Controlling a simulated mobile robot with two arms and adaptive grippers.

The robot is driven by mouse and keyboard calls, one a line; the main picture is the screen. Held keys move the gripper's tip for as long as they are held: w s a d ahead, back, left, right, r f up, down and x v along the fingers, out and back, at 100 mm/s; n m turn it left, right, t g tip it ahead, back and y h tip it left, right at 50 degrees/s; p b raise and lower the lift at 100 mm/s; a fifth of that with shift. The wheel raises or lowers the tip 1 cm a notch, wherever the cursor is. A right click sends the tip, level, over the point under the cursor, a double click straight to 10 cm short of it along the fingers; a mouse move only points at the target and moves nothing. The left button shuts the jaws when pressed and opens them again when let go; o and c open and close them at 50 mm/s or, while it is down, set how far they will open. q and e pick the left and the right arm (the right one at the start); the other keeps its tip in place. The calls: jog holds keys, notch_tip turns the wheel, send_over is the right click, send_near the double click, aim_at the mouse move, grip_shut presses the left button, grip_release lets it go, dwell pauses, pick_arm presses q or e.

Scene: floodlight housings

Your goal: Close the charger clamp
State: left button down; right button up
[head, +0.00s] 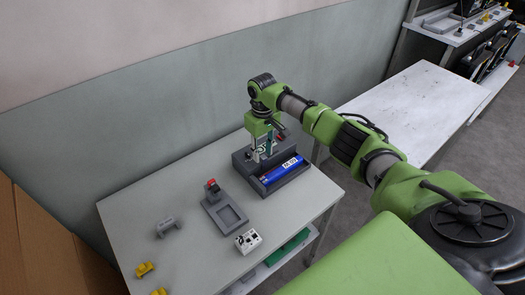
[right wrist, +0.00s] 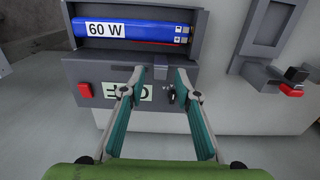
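The charger (head: 243,161) is a dark grey block at the table's far right corner. It also shows in the right wrist view (right wrist: 108,72), with a red button (right wrist: 85,90) and a black knob (right wrist: 172,96) on it. A blue battery (head: 281,172) marked 60 W lies in its tray; the right wrist view shows it too (right wrist: 135,30). My right gripper (right wrist: 161,76) is open over the charger, its teal-padded fingers apart. A small dark grey tab, possibly the clamp, shows by the fingertips; contact cannot be told. The left gripper is not in view.
A grey fixture with a red-topped clamp (head: 211,187) stands left of the charger. A white box (head: 248,240) sits near the front edge. A grey bracket (head: 166,226) and yellow parts (head: 143,269) lie at left. The wall is close behind.

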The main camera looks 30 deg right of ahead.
grip_shut()
